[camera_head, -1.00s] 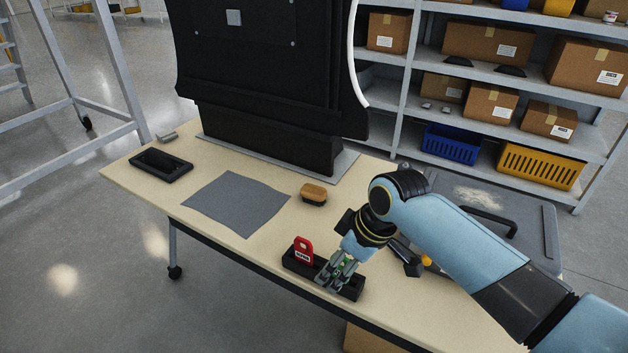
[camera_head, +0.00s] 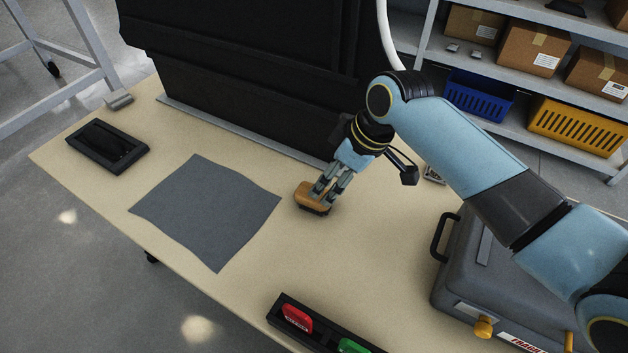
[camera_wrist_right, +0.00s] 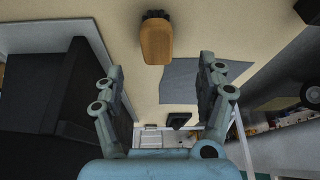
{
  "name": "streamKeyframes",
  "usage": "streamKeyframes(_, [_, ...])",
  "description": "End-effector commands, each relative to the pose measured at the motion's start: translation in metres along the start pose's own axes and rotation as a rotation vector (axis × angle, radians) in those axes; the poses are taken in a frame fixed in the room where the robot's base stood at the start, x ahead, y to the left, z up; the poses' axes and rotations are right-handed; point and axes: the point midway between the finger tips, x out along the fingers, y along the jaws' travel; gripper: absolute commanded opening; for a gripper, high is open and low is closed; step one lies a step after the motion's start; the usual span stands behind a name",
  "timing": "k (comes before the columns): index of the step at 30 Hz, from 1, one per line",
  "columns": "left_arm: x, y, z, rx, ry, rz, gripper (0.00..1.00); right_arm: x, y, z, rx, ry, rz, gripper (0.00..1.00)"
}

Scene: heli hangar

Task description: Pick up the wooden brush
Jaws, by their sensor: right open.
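The wooden brush (camera_head: 308,196), with a tan wooden top and dark bristles below, sits on the table right of the grey cloth. It also shows in the right wrist view (camera_wrist_right: 156,42), near the top and roughly centred between the finger lines. My right gripper (camera_head: 323,194) is at the brush, its fingers overlapping it in the head view. In the right wrist view the gripper (camera_wrist_right: 160,62) has its fingers spread wide, with nothing held. Whether the fingers touch the brush, I cannot tell. My left gripper is not in view.
A grey cloth (camera_head: 205,215) lies left of the brush, and a black tray (camera_head: 108,147) lies farther left. A big black panel (camera_head: 245,85) stands behind. A black holder (camera_head: 322,333) with red and green items is at the front. A grey case (camera_head: 480,270) stands right.

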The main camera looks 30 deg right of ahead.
Motion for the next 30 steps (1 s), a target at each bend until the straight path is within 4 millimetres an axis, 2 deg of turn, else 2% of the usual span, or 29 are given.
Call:
streamKeyframes(4, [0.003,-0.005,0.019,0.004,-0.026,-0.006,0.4,0.026,-0.001,0.0,0.001,-0.001,-0.003,0.73])
streamKeyframes(9, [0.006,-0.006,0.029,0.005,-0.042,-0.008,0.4,0.048,0.0,-0.001,0.001,0.0,-0.001,0.73])
streamKeyframes(14, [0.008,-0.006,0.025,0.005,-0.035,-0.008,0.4,0.06,0.002,-0.002,0.001,0.0,-0.001,0.73])
streamKeyframes(21, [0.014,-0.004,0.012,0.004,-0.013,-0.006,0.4,0.096,0.005,-0.004,0.001,-0.001,-0.002,0.73])
streamKeyframes(24, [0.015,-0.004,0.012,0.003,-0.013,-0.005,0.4,0.102,0.005,-0.003,0.0,-0.001,0.0,0.73])
streamKeyframes(30, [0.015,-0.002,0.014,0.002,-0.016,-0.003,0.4,0.103,0.005,-0.004,0.0,0.0,0.001,0.73])
